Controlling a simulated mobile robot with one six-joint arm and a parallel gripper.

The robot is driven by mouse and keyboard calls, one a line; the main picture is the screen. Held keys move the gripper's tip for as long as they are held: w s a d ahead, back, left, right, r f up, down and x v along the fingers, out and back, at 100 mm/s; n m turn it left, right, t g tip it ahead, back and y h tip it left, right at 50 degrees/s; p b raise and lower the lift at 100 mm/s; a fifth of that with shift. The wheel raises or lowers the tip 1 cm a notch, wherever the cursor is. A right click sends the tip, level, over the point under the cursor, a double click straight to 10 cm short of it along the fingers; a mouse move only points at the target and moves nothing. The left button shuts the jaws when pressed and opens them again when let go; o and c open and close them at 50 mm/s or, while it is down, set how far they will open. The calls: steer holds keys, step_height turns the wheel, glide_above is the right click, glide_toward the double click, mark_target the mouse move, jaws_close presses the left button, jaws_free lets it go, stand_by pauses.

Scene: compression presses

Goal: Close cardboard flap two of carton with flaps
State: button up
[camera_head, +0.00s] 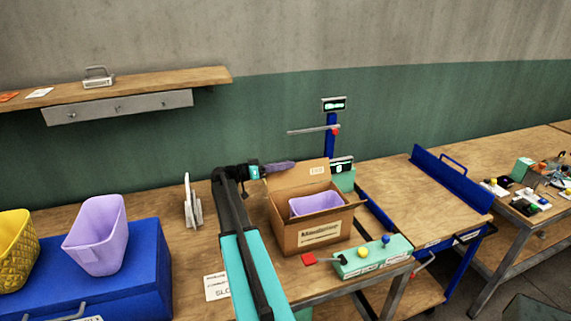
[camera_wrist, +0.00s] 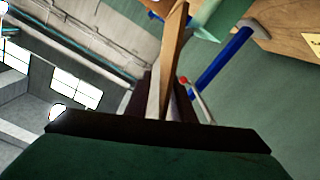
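The open cardboard carton (camera_head: 318,238) stands on the wooden bench with a lilac tub (camera_head: 315,204) inside it. My gripper (camera_head: 292,164) reaches from the left to the upper left of the back flap. In the wrist view, a brown board (camera_wrist: 172,55), apparently this flap, shows nearly edge-on, running down between the dark fingers (camera_wrist: 160,103). I cannot tell whether the fingers press on it.
A green control box (camera_head: 372,258) with yellow and blue buttons and a red tag sits right of the carton. A blue post with a display (camera_head: 331,125) stands behind. A white rack (camera_head: 192,203) is left of my arm.

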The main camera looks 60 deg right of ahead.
steer(key=shift+d, duration=0.1)
jaws_close()
steer(key=shift+s, duration=0.1)
stand_by(0.7)
stand_by(0.6)
steer(key=shift+d, duration=0.15)
